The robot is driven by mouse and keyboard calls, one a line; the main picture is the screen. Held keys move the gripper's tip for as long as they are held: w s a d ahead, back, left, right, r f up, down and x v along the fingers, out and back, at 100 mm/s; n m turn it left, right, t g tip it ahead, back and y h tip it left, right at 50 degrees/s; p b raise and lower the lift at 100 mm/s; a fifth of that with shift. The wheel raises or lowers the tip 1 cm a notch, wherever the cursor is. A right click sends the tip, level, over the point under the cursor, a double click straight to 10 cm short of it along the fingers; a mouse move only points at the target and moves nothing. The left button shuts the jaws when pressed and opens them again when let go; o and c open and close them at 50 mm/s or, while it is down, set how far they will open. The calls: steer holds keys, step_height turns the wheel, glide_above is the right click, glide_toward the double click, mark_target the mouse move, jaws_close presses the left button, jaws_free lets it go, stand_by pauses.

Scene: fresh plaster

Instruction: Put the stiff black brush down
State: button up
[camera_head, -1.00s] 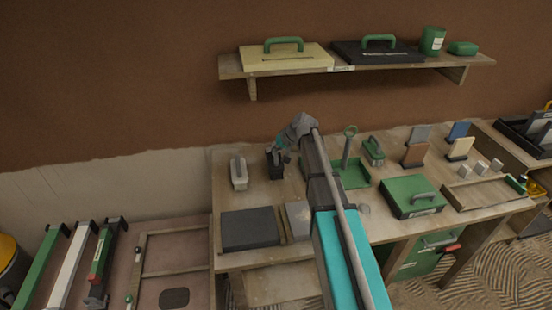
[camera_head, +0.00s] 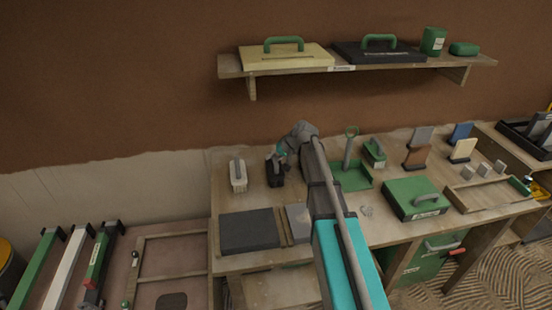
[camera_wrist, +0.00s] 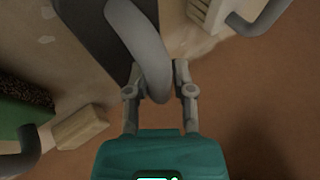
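The stiff black brush (camera_head: 274,177) is at the back left of the workbench, just right of a white brush (camera_head: 237,181). My gripper (camera_head: 279,156) is above it, with its fingers on the brush's handle. In the wrist view the brush's dark body (camera_wrist: 103,22) and curved grey handle (camera_wrist: 143,45) show. The handle runs between the two fingertips of my gripper (camera_wrist: 157,75), which are closed on it. The brush is upright and at or very close to the bench top; I cannot tell whether it touches.
The white brush also shows close by in the wrist view (camera_wrist: 205,12). A dark slab (camera_head: 249,231) lies in front. A green tray (camera_head: 352,178) and a green box (camera_head: 415,198) stand to the right. The brown wall (camera_head: 120,80) and a shelf (camera_head: 300,73) are behind.

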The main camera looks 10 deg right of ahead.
steer(key=shift+o, duration=1)
steer(key=shift+r, duration=0.15)
steer(key=shift+r+p, duration=0.15)
steer(key=shift+p, duration=0.15)
steer(key=p+v, duration=0.9)
steer(key=v, duration=0.2)
steer(key=shift+s+d+r, duration=0.2)
steer(key=shift+s+d, duration=0.05)
steer(key=s+a+f+g+h, duration=0.2)
steer(key=s+h, duration=0.1)
steer(key=s, duration=0.9)
steer(key=s+a+f+n+g+h, duration=0.1)
steer(key=s+a+f+g+h, duration=0.1)
steer(key=s, duration=1.1)
steer(key=shift+s+a+h, duration=0.2)
steer(key=shift+a+h, duration=0.15)
steer(key=shift+h, duration=0.35)
